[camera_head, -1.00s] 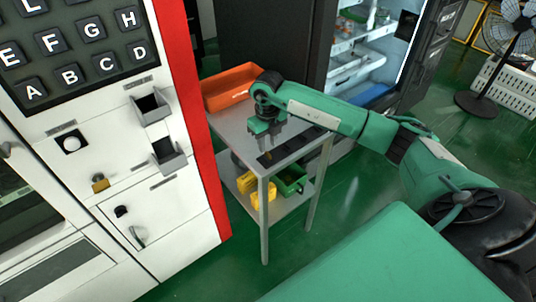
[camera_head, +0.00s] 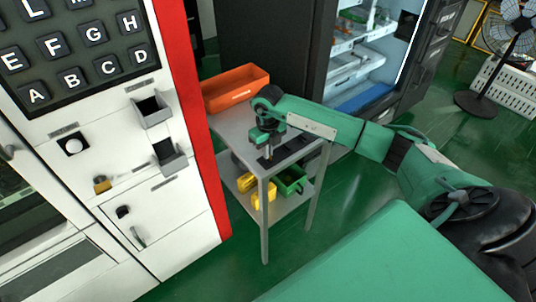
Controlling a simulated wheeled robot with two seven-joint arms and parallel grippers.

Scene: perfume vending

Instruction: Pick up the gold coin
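My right gripper (camera_head: 266,153) points down at the top of the grey metal table (camera_head: 232,127), over a dark flat strip (camera_head: 293,148) lying there. Its fingertips are small and dark, so I cannot tell whether they are open or shut. I cannot make out the gold coin; the gripper may hide it. My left gripper is not in view.
An orange bin (camera_head: 236,88) stands on the table's back. A green bin (camera_head: 291,180) and yellow items (camera_head: 262,194) are on the lower shelf. The white and red vending machine (camera_head: 190,205) is at left, an open fridge (camera_head: 362,97) behind.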

